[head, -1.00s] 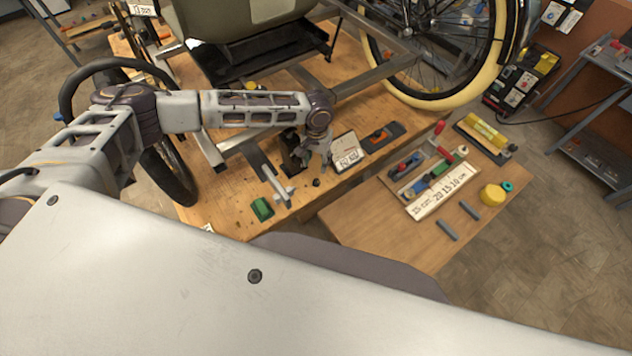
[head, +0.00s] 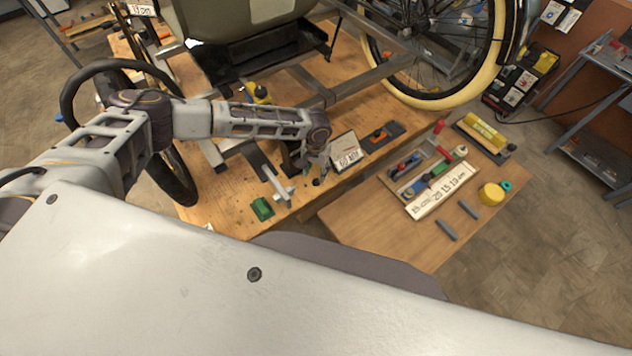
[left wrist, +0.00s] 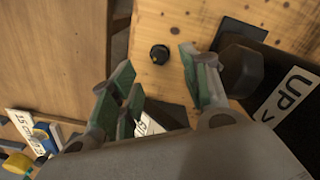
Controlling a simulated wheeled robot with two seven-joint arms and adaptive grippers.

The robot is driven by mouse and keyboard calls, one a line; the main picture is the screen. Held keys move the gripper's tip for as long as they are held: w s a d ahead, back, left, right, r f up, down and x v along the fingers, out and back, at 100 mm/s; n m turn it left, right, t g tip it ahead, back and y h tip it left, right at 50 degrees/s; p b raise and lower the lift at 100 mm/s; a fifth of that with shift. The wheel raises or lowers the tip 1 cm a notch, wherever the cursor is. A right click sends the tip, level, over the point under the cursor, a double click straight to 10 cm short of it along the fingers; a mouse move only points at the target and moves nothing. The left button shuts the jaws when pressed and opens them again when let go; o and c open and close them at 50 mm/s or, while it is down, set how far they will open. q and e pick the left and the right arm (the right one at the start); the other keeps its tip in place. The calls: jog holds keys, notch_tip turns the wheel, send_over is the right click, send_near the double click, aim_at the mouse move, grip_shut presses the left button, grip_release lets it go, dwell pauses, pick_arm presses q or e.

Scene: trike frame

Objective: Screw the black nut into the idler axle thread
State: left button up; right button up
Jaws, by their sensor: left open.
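The black nut (head: 316,183) lies on the wooden bench near its front edge. In the left wrist view the nut (left wrist: 160,54) shows as a small black ring-like piece, in the gap between the fingertips and beyond them. My left gripper (head: 320,171) points down just above the nut. Its green-padded fingers (left wrist: 155,75) are spread and empty. The trike frame's grey tube (head: 268,172) ends near the nut, with a pale fitting (head: 285,193) at its tip. I cannot make out the idler axle thread itself. My right gripper is not in view.
A white labelled box (head: 346,152) and an orange-and-black tool (head: 379,136) lie right of the gripper. A green block (head: 262,209) sits to the left. A dark block (left wrist: 240,66) stands close to one finger. A lower table (head: 380,228) holds tools.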

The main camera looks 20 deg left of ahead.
aim_at(316, 178)
pick_arm(q)
jog(key=shift+f, duration=0.1)
jog(key=shift+f+p, duration=0.3)
jog(key=shift+f, duration=2.6)
grip_shut()
